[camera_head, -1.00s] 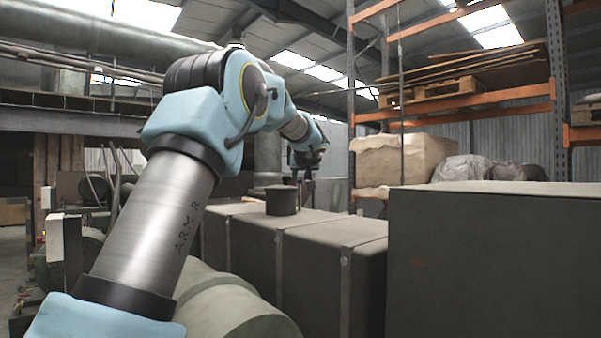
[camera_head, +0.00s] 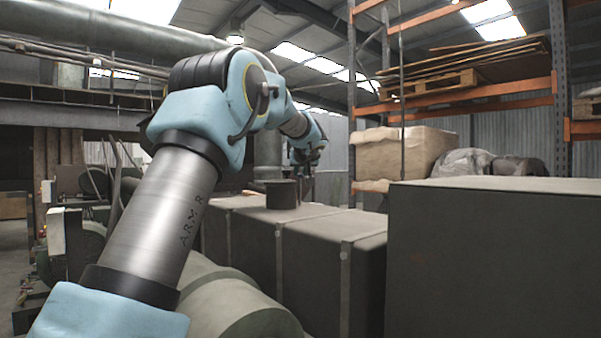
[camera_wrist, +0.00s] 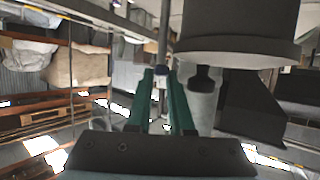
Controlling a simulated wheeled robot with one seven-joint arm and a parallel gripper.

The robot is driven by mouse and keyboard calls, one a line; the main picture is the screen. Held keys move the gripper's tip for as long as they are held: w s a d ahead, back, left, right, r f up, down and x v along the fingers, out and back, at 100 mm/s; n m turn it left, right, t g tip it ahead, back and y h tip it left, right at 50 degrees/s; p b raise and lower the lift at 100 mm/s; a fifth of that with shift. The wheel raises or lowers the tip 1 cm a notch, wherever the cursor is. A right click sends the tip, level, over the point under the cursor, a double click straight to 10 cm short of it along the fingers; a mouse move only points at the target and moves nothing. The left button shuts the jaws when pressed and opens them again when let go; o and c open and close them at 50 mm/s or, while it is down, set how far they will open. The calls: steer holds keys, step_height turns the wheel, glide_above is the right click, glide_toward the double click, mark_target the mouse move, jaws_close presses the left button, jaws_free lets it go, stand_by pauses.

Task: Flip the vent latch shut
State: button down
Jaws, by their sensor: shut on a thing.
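In the wrist view the picture is upside down. The two green fingers of my gripper (camera_wrist: 162,74) are close together at their tips. A thin grey rod with a dark bluish end (camera_wrist: 163,40), probably the vent latch, shows at the fingertips; its contact with them is hard to make out. Just right of them is a dark grey round vent (camera_wrist: 240,28) with a wide flange, and a small dark tab (camera_wrist: 203,80) beside the fingers. In the head view my gripper (camera_head: 309,187) is small, just right of the dark round vent (camera_head: 283,194) on the grey casing (camera_head: 330,230).
A large dark box (camera_head: 490,265) fills the right front. A pallet rack (camera_head: 455,100) with boards and a wrapped load (camera_head: 400,158) stands behind. Large grey rounded pipes (camera_head: 230,305) lie at lower left, below my arm.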

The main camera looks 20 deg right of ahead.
steer(key=shift+a, duration=0.1)
steer(key=shift+a+m+h, duration=0.15)
steer(key=shift+m+h, duration=0.35)
steer(key=shift+h, duration=0.1)
steer(key=c, duration=1.1)
jaws_free()
steer(key=shift+h, duration=0.3)
